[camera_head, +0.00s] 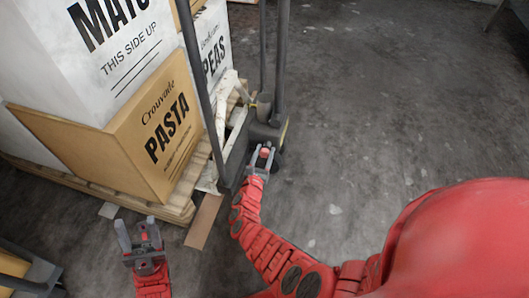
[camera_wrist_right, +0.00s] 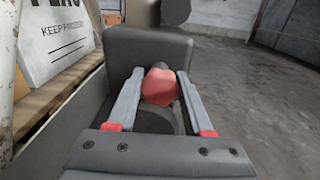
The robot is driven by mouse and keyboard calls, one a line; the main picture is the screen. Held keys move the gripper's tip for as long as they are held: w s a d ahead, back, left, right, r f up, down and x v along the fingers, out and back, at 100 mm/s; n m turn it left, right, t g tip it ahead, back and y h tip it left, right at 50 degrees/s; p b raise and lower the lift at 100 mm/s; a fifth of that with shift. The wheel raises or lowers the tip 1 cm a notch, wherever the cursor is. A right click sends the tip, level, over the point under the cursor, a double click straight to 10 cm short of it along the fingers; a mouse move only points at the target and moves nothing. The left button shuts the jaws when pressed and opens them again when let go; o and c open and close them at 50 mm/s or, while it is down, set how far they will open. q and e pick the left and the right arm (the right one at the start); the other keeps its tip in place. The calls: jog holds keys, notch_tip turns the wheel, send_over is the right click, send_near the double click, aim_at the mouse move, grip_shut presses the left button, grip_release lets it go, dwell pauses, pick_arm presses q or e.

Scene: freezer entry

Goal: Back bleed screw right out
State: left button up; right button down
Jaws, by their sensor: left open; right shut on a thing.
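The bleed screw appears as a red knob (camera_wrist_right: 160,87) on the dark pump housing (camera_wrist_right: 145,48) in the right wrist view. My right gripper (camera_wrist_right: 158,88) is shut on it, with one finger on each side. In the head view my right gripper (camera_head: 263,156) is low at the base of the pallet jack (camera_head: 262,128), with the red knob (camera_head: 265,153) between its fingers. The screw's shank and thread are hidden. My left gripper (camera_head: 139,234) is open and empty at the lower left, above the floor near the pallet.
A wooden pallet (camera_head: 178,209) carries a brown pasta box (camera_head: 150,140) and white cartons (camera_head: 90,50) at the left. The jack's dark upright bars rise beside them. A flat brown piece (camera_head: 204,222) lies on the floor by the pallet. Open concrete floor (camera_head: 400,110) extends to the right.

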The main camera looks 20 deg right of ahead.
jog(key=shift+n, duration=0.3)
jog(key=shift+a+n, duration=0.15)
jog(key=shift+n, duration=3.05)
jog(key=shift+w, duration=0.1)
jog(key=shift+c, duration=1.6)
grip_release()
